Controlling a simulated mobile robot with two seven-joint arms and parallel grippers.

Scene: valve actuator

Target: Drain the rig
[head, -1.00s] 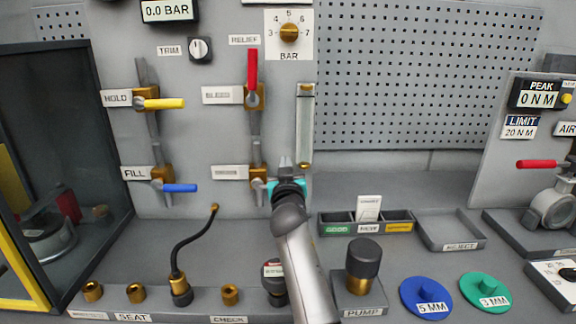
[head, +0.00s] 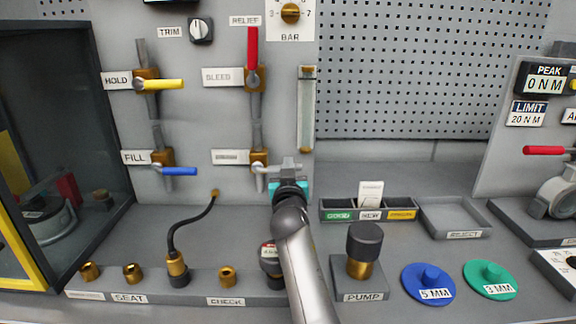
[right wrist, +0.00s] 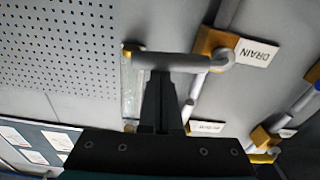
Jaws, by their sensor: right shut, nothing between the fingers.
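The drain valve is a brass block (head: 259,163) low on the panel. It also shows in the right wrist view (right wrist: 208,45) beside its DRAIN label (right wrist: 257,52). Its grey lever (right wrist: 172,62) stretches sideways, crosswise to the pipe, toward the sight tube. My right gripper (head: 288,165) is just right of the valve, its fingers shut and empty. In the right wrist view the closed fingertips (right wrist: 160,78) reach up to the lever; I cannot tell whether they touch it. My left gripper is not in view.
The yellow hold lever (head: 164,84) and blue fill lever (head: 180,171) point right; the red lever (head: 252,48) points up. The sight tube (head: 306,110) stands close by. A black hose (head: 172,235), a pump (head: 364,250) and trays (head: 452,218) are below.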

